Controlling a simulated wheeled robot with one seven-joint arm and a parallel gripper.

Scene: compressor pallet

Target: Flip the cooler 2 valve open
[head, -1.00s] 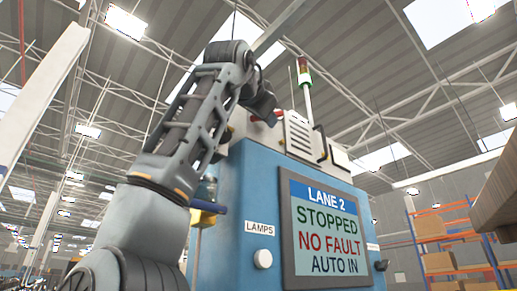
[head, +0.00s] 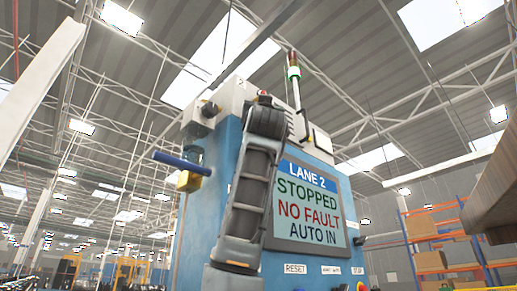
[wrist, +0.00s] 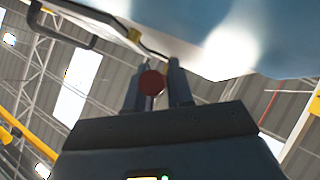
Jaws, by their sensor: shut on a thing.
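My gripper (wrist: 153,88) shows in the wrist view, with its two dark fingers on either side of a red round-ended piece (wrist: 151,83). It is shut on this red piece. In the head view my arm stands in front of the blue cabinet and hides my fingertips. A small bit of red (head: 263,92) shows above the arm's top joint. A valve with a blue lever (head: 182,163) and a yellow body (head: 189,181) sticks out from the cabinet's left side, apart from my arm. No label reading cooler 2 is legible, so I cannot tell which valve that is.
The blue cabinet (head: 215,150) carries a LANE 2 screen (head: 310,210) reading STOPPED, NO FAULT, AUTO IN. A signal tower (head: 294,75) rises from its top. Orange racking with boxes (head: 430,260) stands at the right. A brown overhanging edge (head: 495,195) is at the far right.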

